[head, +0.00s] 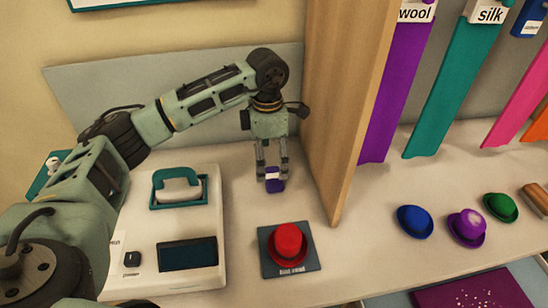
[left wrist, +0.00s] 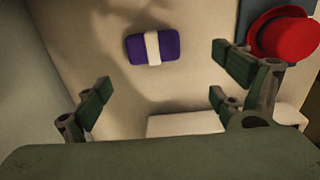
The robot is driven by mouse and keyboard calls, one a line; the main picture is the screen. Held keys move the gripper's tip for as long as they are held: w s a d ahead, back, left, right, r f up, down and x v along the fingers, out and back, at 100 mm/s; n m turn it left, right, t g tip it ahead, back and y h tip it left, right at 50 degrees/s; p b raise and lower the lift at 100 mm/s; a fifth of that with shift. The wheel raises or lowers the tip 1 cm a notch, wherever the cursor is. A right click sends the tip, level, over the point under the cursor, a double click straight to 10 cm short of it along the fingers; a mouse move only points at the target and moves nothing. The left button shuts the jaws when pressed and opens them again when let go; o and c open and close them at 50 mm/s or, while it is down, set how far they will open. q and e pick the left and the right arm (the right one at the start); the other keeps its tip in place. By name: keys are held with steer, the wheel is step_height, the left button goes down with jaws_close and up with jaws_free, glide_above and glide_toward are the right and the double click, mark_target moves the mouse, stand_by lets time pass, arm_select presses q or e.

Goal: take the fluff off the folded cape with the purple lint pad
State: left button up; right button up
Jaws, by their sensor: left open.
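The purple lint pad (head: 275,186), with a white band across its middle, lies on the counter left of the wooden divider. My left gripper (head: 272,168) points down at the pad from above, open and empty. In the left wrist view the pad (left wrist: 140,50) lies beyond the open fingers (left wrist: 165,85), on the counter and apart from them. A purple folded cloth with pale specks, which looks like the cape (head: 475,291), lies at the bottom right, cut off by the frame edge. My right gripper is in neither view.
The tall wooden divider (head: 345,120) stands close right of the gripper. A red hat (head: 289,243) sits on a dark mat in front of the pad. A white machine (head: 160,225) stands left. Blue (head: 415,221), purple (head: 467,227) and green (head: 500,207) hats sit right of the divider.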

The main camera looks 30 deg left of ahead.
mark_target(274, 176)
arm_select(q)
steer(key=shift+w+a+f, duration=0.1)
steer(key=shift+w+f, duration=0.1)
steer(key=shift+f, duration=0.25)
steer(key=shift+w+a+f, duration=0.1)
steer(key=shift+w+f, duration=0.05)
steer(key=shift+f, duration=0.3)
steer(key=shift+d+f, duration=0.15)
steer(key=shift+f, duration=0.2)
steer(key=shift+d+f+p, duration=0.15)
steer(key=shift+f+p, duration=0.2)
steer(key=shift+p, duration=0.05)
steer(key=f, duration=0.2)
steer(key=w+f+p, duration=0.1)
steer(key=shift+d+f, duration=0.2)
steer(key=shift+f, duration=0.55)
steer(key=c, duration=1.2)
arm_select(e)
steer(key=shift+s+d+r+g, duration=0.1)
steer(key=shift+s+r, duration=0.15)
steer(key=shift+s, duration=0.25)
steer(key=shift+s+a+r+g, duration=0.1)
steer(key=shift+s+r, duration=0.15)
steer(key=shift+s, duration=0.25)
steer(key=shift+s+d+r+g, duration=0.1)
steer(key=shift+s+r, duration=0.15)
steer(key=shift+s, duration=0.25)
arm_select(q)
steer(key=shift+r, duration=0.1)
steer(key=shift+c, duration=0.2)
